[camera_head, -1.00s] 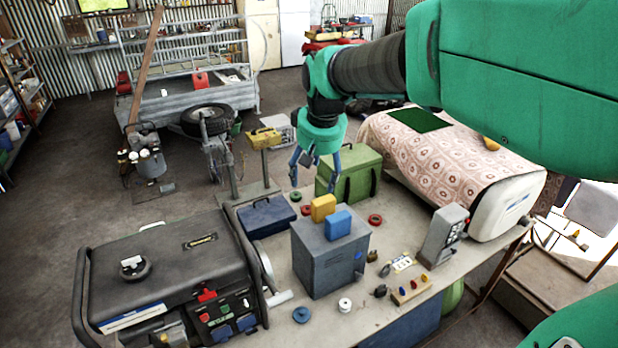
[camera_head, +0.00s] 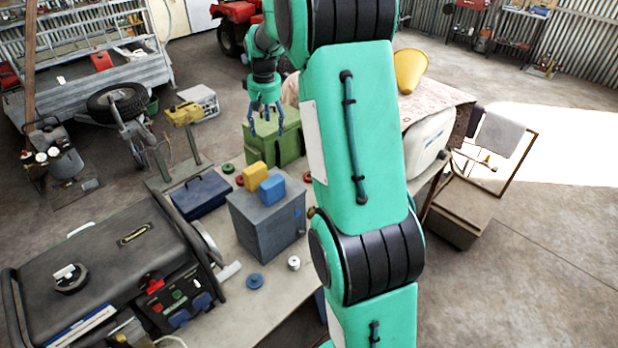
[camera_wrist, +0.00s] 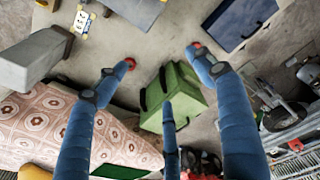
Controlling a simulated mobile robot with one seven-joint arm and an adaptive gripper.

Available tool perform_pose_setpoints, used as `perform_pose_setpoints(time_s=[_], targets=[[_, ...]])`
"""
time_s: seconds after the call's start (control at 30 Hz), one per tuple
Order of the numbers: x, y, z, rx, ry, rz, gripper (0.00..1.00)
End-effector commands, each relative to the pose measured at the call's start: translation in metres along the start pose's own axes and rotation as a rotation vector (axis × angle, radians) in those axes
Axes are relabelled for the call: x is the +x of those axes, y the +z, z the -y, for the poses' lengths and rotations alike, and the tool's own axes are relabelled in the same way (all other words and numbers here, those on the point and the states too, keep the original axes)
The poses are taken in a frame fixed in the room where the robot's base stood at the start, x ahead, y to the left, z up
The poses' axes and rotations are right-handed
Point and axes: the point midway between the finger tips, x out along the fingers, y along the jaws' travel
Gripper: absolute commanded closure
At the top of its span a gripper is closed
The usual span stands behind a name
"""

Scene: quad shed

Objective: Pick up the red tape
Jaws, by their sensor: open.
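Two red tape rolls lie on the workbench. One red tape (camera_head: 239,180) is left of the green box (camera_head: 272,142), near the blue toolbox (camera_head: 201,194). The other red tape (camera_head: 307,177) is right of the box, partly hidden by my arm. In the wrist view, red tape (camera_wrist: 131,63) shows at the left fingertip and red tape (camera_wrist: 197,45) at the right fingertip, both partly covered. My gripper (camera_head: 266,133) is open and empty, fingers spread and pointing down by the green box. I cannot tell its height above the bench.
A grey metal box (camera_head: 267,222) with yellow and blue blocks stands in front of the green box. A generator (camera_head: 110,262) fills the left front. A blue tape (camera_head: 255,281) and a white roll (camera_head: 293,263) lie at the front. A patterned cloth (camera_head: 432,103) lies beyond.

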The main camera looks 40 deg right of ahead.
Motion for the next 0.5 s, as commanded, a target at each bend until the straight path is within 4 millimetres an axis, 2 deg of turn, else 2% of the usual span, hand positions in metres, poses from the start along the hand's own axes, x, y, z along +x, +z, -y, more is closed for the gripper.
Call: perform_pose_setpoints(time_s=[0.2, 0.5], targets=[[0.051, -0.021, -0.046, 0.019, -0.004, 0.038, 0.31], [0.126, -0.037, -0.110, 0.044, -0.012, 0.082, 0.31]])
